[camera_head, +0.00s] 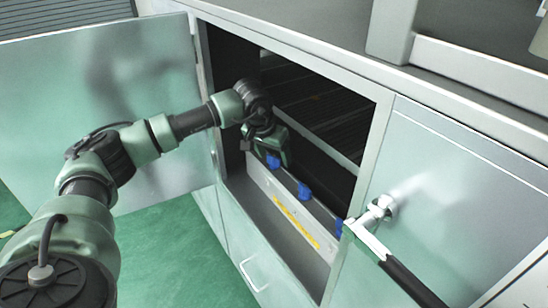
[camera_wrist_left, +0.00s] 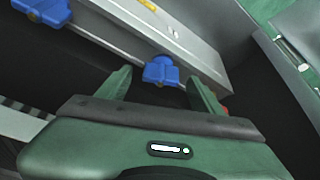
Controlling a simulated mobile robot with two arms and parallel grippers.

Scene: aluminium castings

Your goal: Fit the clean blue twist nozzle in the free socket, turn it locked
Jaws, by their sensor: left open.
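Several blue twist nozzles sit in a row on a grey metal rail (camera_head: 287,208) inside the open cabinet. One nozzle (camera_head: 273,162) is at my left gripper (camera_head: 276,152), another (camera_head: 304,191) is in the middle, and another (camera_head: 338,228) is nearest the front right. In the left wrist view, my left gripper (camera_wrist_left: 160,88) is open, with its fingers on either side of a blue nozzle (camera_wrist_left: 161,71). A gap shows between fingers and nozzle. A second nozzle (camera_wrist_left: 45,10) is at upper left. I cannot make out a free socket or which nozzle is clean.
The cabinet door (camera_head: 110,90) stands open at the left, beside my left arm. The frame (camera_head: 370,160) edges the dark opening. A silver fitting with a black bar (camera_head: 410,281) juts out at the right. A yellow strip (camera_head: 298,222) marks the rail. The green floor is clear.

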